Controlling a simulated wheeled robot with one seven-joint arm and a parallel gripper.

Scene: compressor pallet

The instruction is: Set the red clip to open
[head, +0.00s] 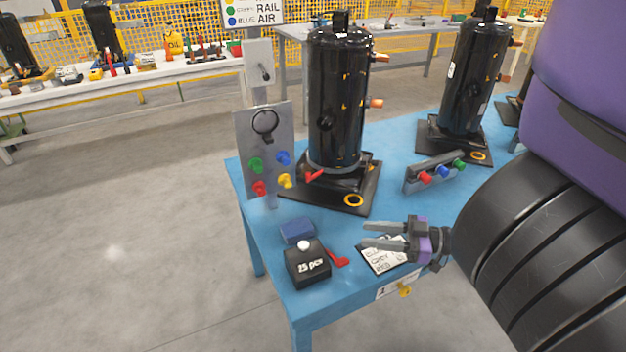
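A red clip (314,175) with a small lever shows at the front left foot of the nearer black compressor (336,105), by the grey band around its bottom. The lever sticks out to the right and slightly up; I cannot tell whether the clip is open or closed. My gripper (364,235) is to the right of and nearer than the clip, apart from it, over a white card (381,262). Its two grey fingers point left with a gap between them and nothing held. A second red part (337,259) lies on the blue table beside a black box.
The blue table (300,328) carries the black "25 pcs" box (307,265), a blue block (297,231), a panel with coloured knobs (266,150), a rail with coloured knobs (433,173) and another compressor (469,80). Bare tabletop lies between gripper and compressor base.

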